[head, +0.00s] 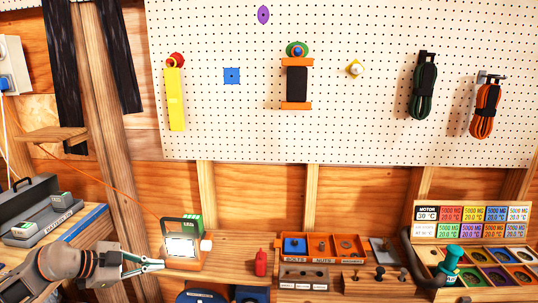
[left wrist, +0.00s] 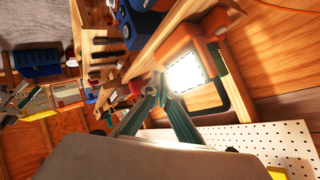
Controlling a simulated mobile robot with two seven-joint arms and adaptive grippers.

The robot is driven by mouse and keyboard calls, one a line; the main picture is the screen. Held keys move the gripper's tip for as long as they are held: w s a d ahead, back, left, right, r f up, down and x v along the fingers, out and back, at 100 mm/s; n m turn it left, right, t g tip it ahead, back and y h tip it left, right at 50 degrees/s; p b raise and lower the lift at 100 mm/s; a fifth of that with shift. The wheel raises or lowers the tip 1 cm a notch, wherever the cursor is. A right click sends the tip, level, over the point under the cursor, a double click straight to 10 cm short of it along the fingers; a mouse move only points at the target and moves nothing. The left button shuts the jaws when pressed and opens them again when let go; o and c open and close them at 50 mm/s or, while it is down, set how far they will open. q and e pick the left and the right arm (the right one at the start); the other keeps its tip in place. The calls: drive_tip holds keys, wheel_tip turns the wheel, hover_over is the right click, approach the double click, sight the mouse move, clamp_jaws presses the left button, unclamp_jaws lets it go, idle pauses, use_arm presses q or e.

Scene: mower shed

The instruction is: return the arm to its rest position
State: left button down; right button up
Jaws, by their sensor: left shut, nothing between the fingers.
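My left arm comes in from the lower left in the head view, and its gripper (head: 158,265) is over the left part of the workbench, just below and left of a lit work lamp (head: 182,246). The two teal fingers come together at their tips, and I see nothing held between them. In the left wrist view the gripper (left wrist: 161,84) also shows its fingers closed together, with the bright lamp face (left wrist: 187,72) beyond the tips.
The workbench holds a red bottle (head: 261,263), an orange parts tray (head: 277,257) and a rack with colored labels and cups (head: 408,238) at right. A grey toolbox (head: 40,222) stands at left. A pegboard (head: 230,120) hangs behind. The air above the bench middle is clear.

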use_arm(q)
drive_tip(key=s+d+f+n+t+h, duration=0.1)
drive_tip(key=s+d+f+t+h, duration=0.1)
drive_tip(key=s+d, duration=0.35)
drive_tip(key=s+d+f+n+t+h, duration=0.1)
drive_tip(key=s+d+t+h, duration=0.1)
drive_tip(key=d, duration=0.6)
drive_tip(key=s+a+f+n+g+y, duration=0.1)
drive_tip(key=s+a+f+n+y, duration=0.2)
drive_tip(key=s+f+n+y, duration=0.7)
drive_tip(key=s+f, duration=1.4)
drive_tip(key=shift+s+a+n+g, duration=0.2)
drive_tip(key=shift+s+n+g, duration=0.1)
drive_tip(key=shift+n, duration=0.1)
use_arm(e)
drive_tip(key=shift+s+d+f+h, duration=0.2)
drive_tip(key=shift+s+d+f, duration=0.05)
drive_tip(key=shift+d+f, duration=0.35)
drive_tip(key=shift+s+d+f+h, duration=0.25)
drive_tip(key=shift+d+f, duration=0.2)
drive_tip(key=shift+f, duration=0.15)
drive_tip(key=shift+f, duration=0.1)
